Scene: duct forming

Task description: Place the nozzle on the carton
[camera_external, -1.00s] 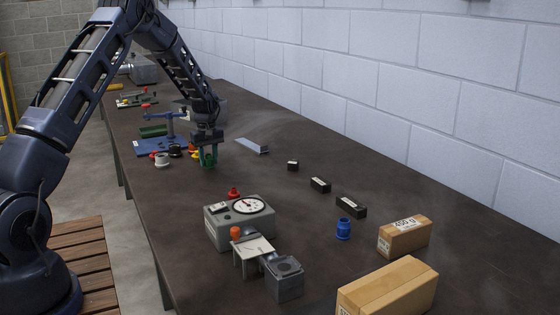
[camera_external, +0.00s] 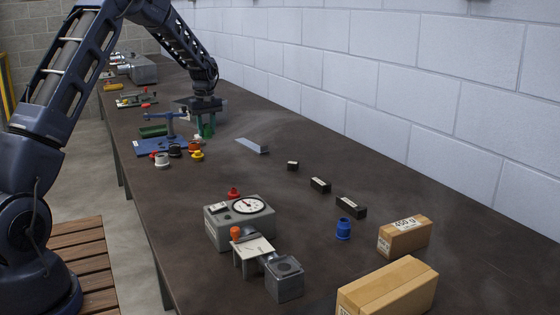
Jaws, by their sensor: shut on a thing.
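My gripper (camera_external: 206,128) is over the far half of the workbench, pointing down. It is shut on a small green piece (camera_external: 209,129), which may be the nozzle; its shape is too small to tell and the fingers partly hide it. The piece appears to be above the bench top. A brown carton (camera_external: 405,238) with a "450 g" label lies at the near right, far from my gripper. A larger brown carton (camera_external: 388,290) lies nearer the camera, cut off by the bottom edge. No piece is seen on top of either carton.
A grey dial device (camera_external: 240,222) stands mid-bench. Several black blocks (camera_external: 351,207) and a blue piece (camera_external: 343,229) lie towards the cartons. The wall borders the right.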

